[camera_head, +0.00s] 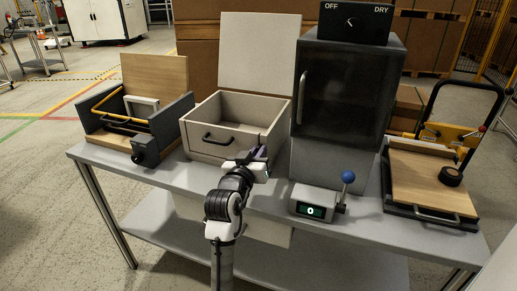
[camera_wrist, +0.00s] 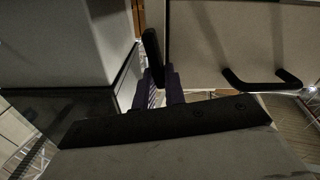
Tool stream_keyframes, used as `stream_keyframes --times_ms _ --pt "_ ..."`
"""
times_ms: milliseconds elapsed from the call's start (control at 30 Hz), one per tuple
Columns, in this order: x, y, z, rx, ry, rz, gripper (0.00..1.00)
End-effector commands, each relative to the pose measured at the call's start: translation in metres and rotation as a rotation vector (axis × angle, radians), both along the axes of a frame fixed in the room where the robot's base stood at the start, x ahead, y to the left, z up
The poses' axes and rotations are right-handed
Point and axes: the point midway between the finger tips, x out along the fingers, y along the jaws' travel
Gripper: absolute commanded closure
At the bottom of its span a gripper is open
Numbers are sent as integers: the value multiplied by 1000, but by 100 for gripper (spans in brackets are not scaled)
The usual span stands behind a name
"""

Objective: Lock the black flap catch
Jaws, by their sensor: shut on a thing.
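The black flap catch (camera_wrist: 152,55) shows in the wrist view as a short dark bar at the side edge of a pale drawer front. My gripper (camera_wrist: 164,88) has its purple fingertips closed at the end of this bar. In the head view my gripper (camera_head: 256,155) is at the right front corner of the beige open-topped box (camera_head: 262,104). There the gripper hides the catch. The box's front (camera_head: 202,145) carries a black handle (camera_head: 217,140), which also shows in the wrist view (camera_wrist: 262,82). I cannot tell the catch's exact angle.
A dark-doored cabinet (camera_head: 345,90) stands close to the right of my gripper. A counter box with a blue-knobbed lever (camera_head: 348,177) sits before it. A grey-sided open box (camera_head: 140,110) is at left, a wooden board unit (camera_head: 428,180) at right. All stand on the grey table (camera_head: 270,203).

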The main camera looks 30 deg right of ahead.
Motion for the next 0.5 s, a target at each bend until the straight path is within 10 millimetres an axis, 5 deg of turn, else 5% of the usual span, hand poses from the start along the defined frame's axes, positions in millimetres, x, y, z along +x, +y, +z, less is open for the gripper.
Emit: stream_keyframes --times_ms 500 --pt "6 5 -1 -298 389 0 100"
